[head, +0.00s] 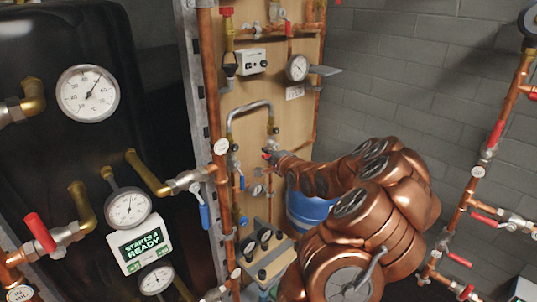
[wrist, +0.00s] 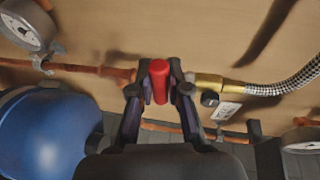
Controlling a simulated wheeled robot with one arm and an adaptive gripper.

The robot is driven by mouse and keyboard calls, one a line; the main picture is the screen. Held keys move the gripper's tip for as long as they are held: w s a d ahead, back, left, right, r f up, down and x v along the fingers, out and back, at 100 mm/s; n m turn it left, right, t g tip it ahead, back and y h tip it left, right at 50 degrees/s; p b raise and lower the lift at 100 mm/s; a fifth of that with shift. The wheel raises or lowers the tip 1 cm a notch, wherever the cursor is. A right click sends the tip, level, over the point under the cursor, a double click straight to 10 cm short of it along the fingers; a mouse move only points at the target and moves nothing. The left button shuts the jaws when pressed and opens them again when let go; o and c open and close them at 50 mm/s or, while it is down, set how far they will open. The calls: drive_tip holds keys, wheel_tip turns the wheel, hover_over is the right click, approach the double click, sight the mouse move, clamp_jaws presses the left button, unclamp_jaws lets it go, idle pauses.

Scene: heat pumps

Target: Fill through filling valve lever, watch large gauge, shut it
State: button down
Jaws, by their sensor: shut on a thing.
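My gripper (wrist: 159,88) is shut on a red lever (wrist: 159,75), which stands between its two fingers in the wrist view. The lever sits on a copper pipe line beside a brass fitting (wrist: 208,84). In the head view my gripper (head: 269,156) reaches the wooden board, and a little red shows at its tip. The valve body is mostly hidden behind the fingers. The biggest dial in the head view is a white gauge (head: 88,93) at the upper left, its needle pointing up and right. A smaller gauge (head: 297,68) is on the board.
A braided hose (wrist: 288,75) runs right from the fitting. A blue vessel (head: 308,210) stands close below my arm. Other gauges (head: 128,208), a "ready" display (head: 146,244) and a red handle (head: 40,232) are on the left. Copper pipes with red levers (head: 497,134) stand right.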

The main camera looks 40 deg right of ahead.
drive_tip(key=shift+r, duration=0.1)
drive_tip(key=c, duration=1.1)
unclamp_jaws()
drive_tip(key=shift+s, duration=0.1)
drive_tip(key=shift+v, duration=5.9)
